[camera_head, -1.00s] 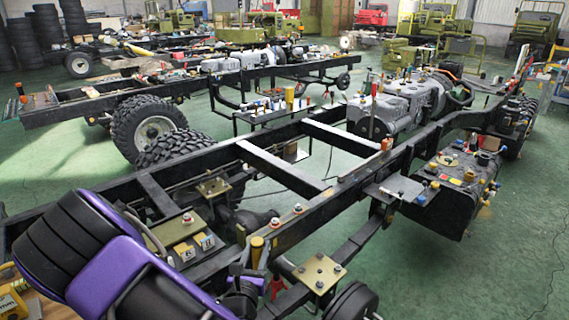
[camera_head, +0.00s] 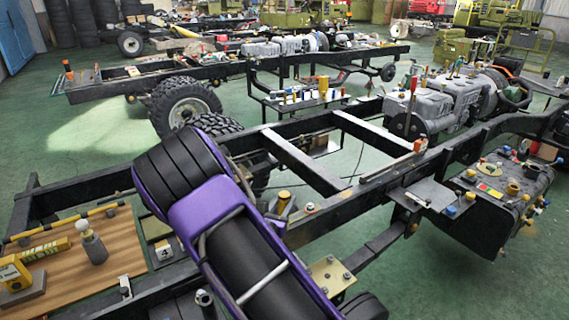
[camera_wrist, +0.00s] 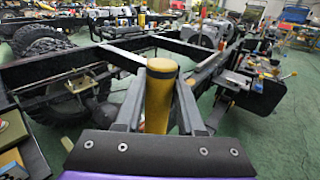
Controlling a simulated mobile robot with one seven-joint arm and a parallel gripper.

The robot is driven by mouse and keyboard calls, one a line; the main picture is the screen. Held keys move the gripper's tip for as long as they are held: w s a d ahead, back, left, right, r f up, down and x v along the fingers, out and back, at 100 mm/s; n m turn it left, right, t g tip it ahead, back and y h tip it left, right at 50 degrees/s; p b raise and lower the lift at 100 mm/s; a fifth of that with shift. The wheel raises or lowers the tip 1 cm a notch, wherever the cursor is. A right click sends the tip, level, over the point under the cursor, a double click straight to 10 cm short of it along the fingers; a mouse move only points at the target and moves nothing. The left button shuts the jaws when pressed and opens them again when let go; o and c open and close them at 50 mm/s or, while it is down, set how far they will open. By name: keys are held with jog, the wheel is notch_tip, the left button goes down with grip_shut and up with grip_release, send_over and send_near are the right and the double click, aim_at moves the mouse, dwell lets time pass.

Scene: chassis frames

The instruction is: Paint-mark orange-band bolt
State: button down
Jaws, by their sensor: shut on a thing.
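In the head view the yellow marker (camera_head: 284,201) shows just behind my purple and black arm, above the near chassis rail; my arm hides much of the gripper. A small bolt or fitting with a reddish ring (camera_head: 310,208) sits on the rail just right of the marker, apart from it. A brass plate with bolts (camera_head: 333,274) lies lower right. I cannot tell which bolt has the orange band.
A wooden board (camera_head: 95,262) with yellow tools lies at lower left. The black chassis frame (camera_head: 385,182) crosses the middle, with a grey engine (camera_head: 430,105) behind. A black tank (camera_head: 490,215) with small parts on top stands at right. Green floor (camera_head: 75,150) is open at left.

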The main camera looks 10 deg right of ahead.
jog(key=w+d+r, duration=0.1)
jog(key=w+r, duration=0.5)
jog(key=w, duration=0.5)
notch_tip(320, 180, down, 8)
jog(key=b, duration=0.5)
jog(key=shift+s+d+r, duration=0.2)
jog(key=shift+s+r, duration=0.05)
jog(key=shift+f+b, duration=0.55)
dwell(1.2)
jog(key=shift+r, duration=0.15)
jog(key=shift+r+p, duration=0.6)
jog(key=shift+r, duration=0.25)
notch_tip(320, 180, up, 5)
jog(key=p, duration=0.3)
jog(key=shift+s, duration=0.1)
dwell(0.5)
